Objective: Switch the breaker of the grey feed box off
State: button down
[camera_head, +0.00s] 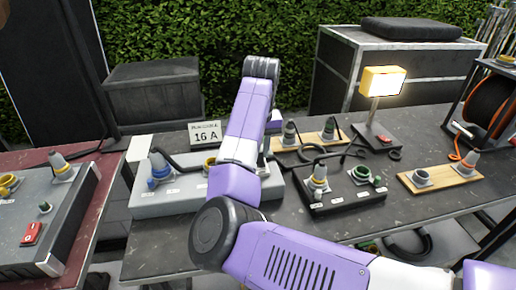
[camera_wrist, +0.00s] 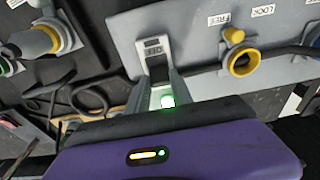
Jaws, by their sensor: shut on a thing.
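The grey feed box (camera_head: 190,206) lies on the dark table, partly behind my arm. A blue plug (camera_head: 159,168) and a yellow-ringed socket (camera_head: 209,164) are on its top. In the wrist view the box's grey top (camera_wrist: 195,45) carries a yellow-ringed socket (camera_wrist: 240,60) and FREE and LOCK labels. The breaker (camera_wrist: 152,46) is at the box's end, with a dark opening in its plate. My gripper (camera_wrist: 162,90) is at the breaker, shut on its lever. The lever is mostly hidden, so its position is unclear. A green light glows between the fingers. My arm hides the breaker in the head view.
A black box (camera_head: 345,197) with a yellow-ringed plug stands right of the feed box. Wooden boards (camera_head: 440,179), a lit yellow lamp (camera_head: 382,82) and a cable reel (camera_head: 488,105) are farther right. A 16 A sign (camera_head: 205,133) stands behind. The table's front strip is clear.

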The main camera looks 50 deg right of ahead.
aim_at(261, 172)
jog(key=shift+s+a+f+t+h+b, duration=0.1)
jog(key=shift+s+a+t+h+b, duration=0.25)
jog(key=shift+s+t+h, duration=0.4)
jog(key=shift+s+a+f+t+h+b, duration=0.15)
jog(key=shift+t+h+b, duration=0.2)
jog(key=shift+t, duration=0.2)
jog(key=shift+s+a+f+t+h+b, duration=0.1)
jog(key=shift+t+h+b, duration=0.15)
jog(key=shift+t, duration=0.25)
jog(key=t+b, duration=0.1)
jog(key=t+h+b, duration=0.1)
jog(key=b, duration=0.1)
jog(key=s+a+t+h+b, duration=0.1)
jog(key=b, duration=0.1)
jog(key=shift+f, duration=0.3)
jog(key=shift+s+a+t+h+b, duration=0.1)
jog(key=shift+s+t+h+b, duration=0.2)
jog(key=shift+t+b, duration=0.45)
jog(key=c, duration=1.1)
grip_release()
jog(key=shift+r, duration=0.15)
